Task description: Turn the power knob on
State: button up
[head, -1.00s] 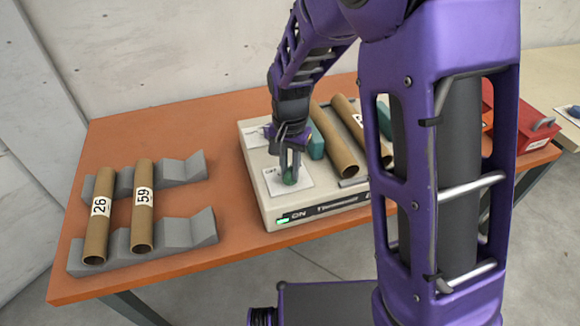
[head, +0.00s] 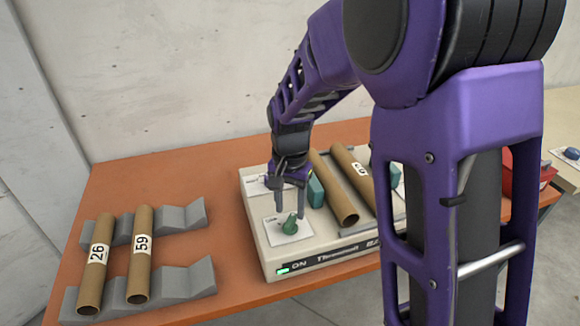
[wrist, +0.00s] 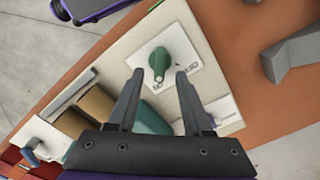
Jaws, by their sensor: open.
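The green power knob (head: 289,223) sits on a white label plate on top of the beige machine (head: 262,250), near its left front corner. In the wrist view the knob (wrist: 160,62) lies just beyond my fingertips, roughly centred between them. My gripper (head: 290,212) is above the machine, pointing down, with its two fingers apart and nothing between them. In the wrist view the gripper (wrist: 158,72) is also open, and the knob looks clear of both fingers. A green lamp (head: 284,270) is lit beside the word ON on the machine's front.
Two cardboard tubes (head: 333,185) lie on the machine, right of my gripper, with a teal block (head: 316,190) close by. Tubes marked 26 (head: 97,262) and 59 (head: 140,255) rest on grey cradles at left. The orange table (head: 225,205) is bare between cradles and machine.

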aim_at(290, 220)
notch_tip(290, 220, up, 14)
jog(key=p, duration=0.1)
jog(key=shift+f+p, duration=0.25)
jog(key=shift+p, duration=0.1)
